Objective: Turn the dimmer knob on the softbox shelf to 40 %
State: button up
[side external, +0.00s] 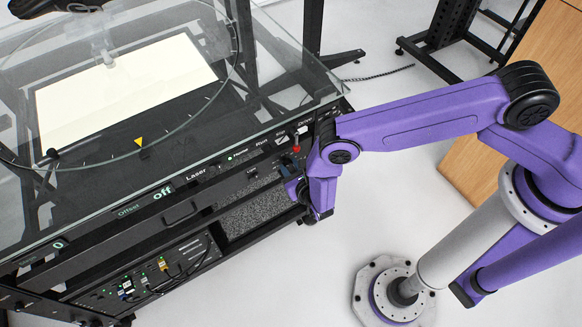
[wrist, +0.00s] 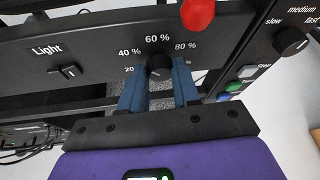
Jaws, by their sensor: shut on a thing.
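The black dimmer knob (wrist: 158,66) sits on the dark front panel in the wrist view, under an arc of white labels that includes 40 %, 60 % and 80 %. Its pointer direction is too small to read surely. My gripper (wrist: 159,78) is shut on the knob, with one blue finger on each side of it. In the side external view my gripper (side external: 294,187) is at the right end of the cabinet's front, where my arm hides the knob.
A red knob (wrist: 197,13) stands out just above the 80 % label. A Light switch (wrist: 68,72) is to the left. A speed knob (wrist: 291,41) and several buttons are to the right. The glass-topped turntable (side external: 125,80) rises above the panel.

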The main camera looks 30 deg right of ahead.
jog(key=shift+n+h, duration=0.6)
jog(key=shift+n, duration=0.2)
jog(key=o, duration=1)
jog(key=shift+o, duration=0.2)
jog(key=shift+a, duration=0.1)
jog(key=v, duration=1.7)
jog(key=shift+s+f, duration=0.2)
jog(key=shift+s, duration=0.1)
jog(key=shift+w+r, duration=0.1)
